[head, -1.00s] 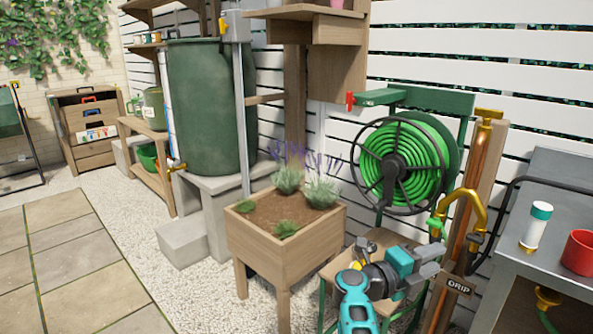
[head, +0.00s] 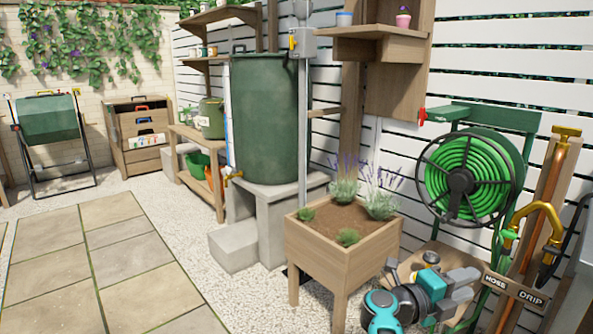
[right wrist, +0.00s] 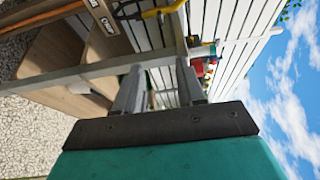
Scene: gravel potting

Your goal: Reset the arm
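My right gripper (head: 472,284) is teal and black with grey fingers. It shows at the lower right of the head view, in front of the hose reel stand and to the right of the planter. In the right wrist view its two fingers (right wrist: 160,88) stand apart with nothing between them, so it is open and empty. My left gripper is in neither view.
A wooden planter (head: 345,258) with soil and plants stands close left of my right arm. Behind are the green hose reel (head: 470,180), a copper pipe with a yellow bend (head: 538,212), and a green barrel (head: 265,118). Paving (head: 110,270) at left is clear.

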